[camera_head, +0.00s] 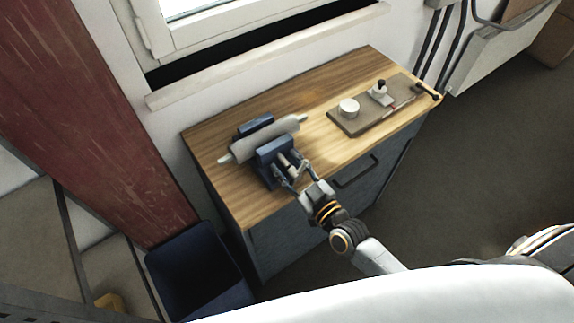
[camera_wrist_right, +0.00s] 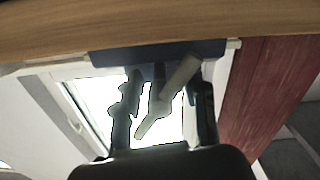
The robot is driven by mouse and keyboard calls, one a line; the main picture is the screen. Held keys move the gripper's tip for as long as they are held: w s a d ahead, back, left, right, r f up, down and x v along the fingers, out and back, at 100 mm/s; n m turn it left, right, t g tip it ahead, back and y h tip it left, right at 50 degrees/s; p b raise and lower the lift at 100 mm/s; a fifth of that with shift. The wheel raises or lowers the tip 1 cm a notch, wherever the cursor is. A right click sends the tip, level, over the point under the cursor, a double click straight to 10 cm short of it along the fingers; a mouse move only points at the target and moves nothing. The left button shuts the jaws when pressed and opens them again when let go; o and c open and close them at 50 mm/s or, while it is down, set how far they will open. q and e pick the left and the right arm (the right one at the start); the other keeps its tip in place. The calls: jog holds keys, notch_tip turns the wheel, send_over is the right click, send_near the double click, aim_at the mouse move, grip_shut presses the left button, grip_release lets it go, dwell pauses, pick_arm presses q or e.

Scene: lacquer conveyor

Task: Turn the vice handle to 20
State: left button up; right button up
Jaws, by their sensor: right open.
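The blue vice (camera_head: 272,155) stands on the left part of the wooden bench top, with a light grey bar (camera_head: 262,139) lying across it. Its grey handle (camera_head: 288,163) sticks out at the front, towards my right gripper (camera_head: 292,172). My right gripper is open at the front of the vice, a finger on each side of the handle. In the right wrist view, the handle (camera_wrist_right: 160,105) shows slanted between the two dark fingers of the gripper (camera_wrist_right: 167,88); contact cannot be made out. No scale or number on the vice is readable. My left gripper is not in view.
On the bench (camera_head: 224,200), a dark tray (camera_head: 358,126) carries a white round piece (camera_head: 349,107) and a small black-topped piece (camera_head: 380,91). A dark blue bin (camera_head: 196,268) stands on the floor at the left. A window (camera_head: 215,25) is behind the bench.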

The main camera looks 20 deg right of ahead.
jog(key=shift+w+a, duration=0.1)
jog(key=shift+w, duration=0.25)
grip_shut()
dwell(0.4)
